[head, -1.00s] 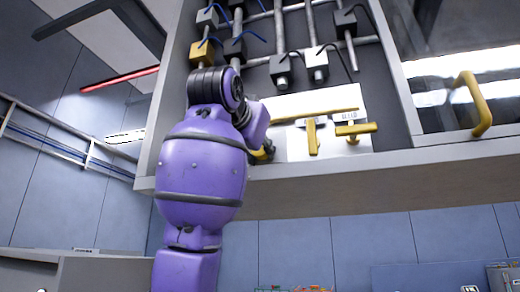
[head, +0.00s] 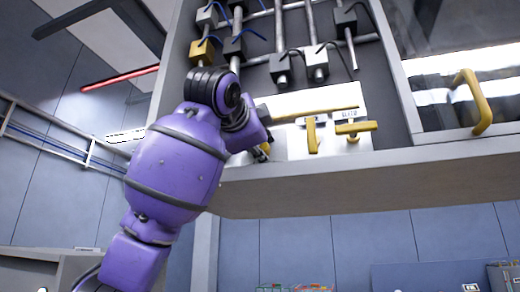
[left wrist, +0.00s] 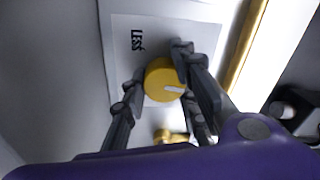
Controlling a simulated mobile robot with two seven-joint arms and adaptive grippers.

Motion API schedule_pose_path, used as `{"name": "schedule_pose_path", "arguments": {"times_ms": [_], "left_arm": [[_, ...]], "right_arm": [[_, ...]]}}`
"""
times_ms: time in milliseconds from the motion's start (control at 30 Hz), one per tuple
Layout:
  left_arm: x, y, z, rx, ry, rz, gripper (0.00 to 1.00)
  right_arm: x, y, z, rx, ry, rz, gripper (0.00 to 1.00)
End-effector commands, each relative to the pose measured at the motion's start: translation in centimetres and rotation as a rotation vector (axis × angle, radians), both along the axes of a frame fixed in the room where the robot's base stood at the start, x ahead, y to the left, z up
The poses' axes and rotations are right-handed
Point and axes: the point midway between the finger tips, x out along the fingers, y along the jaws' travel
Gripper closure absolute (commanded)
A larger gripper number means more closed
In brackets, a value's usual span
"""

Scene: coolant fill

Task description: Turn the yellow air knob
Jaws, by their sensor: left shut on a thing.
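The yellow air knob (left wrist: 158,80) is round, with a pale slot mark on its right side, and sits on a white plate printed "LESS" in the left wrist view. My left gripper (left wrist: 160,85) is shut on the knob, with dark fingers on both sides of it. In the head view my left gripper (head: 262,152) is at the lower left of the white panel (head: 290,145), and my purple arm mostly hides the knob there. My right gripper is in neither view.
Two yellow valve handles (head: 312,136) (head: 355,128) and a long yellow bar (head: 315,112) are right of my left gripper. Pipes with dark valve blocks (head: 280,66) hang above. A cabinet door with a yellow pull (head: 474,100) is at the right.

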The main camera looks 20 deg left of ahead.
Motion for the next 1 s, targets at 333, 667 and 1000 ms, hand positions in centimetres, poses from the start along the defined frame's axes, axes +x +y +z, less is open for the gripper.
{"name": "schedule_pose_path", "arguments": {"times_ms": [333,667,1000], "left_arm": [[0.66,-0.07,-1.12,0.242,0.015,-0.002,0.99],[0.75,-0.05,-1.26,0.338,0.014,-0.004,0.99],[0.83,-0.07,-1.35,0.349,0.015,-0.005,0.99]], "right_arm": [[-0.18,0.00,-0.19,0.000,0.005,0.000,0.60],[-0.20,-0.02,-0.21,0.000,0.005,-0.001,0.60],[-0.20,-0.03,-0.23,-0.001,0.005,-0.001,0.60]]}}
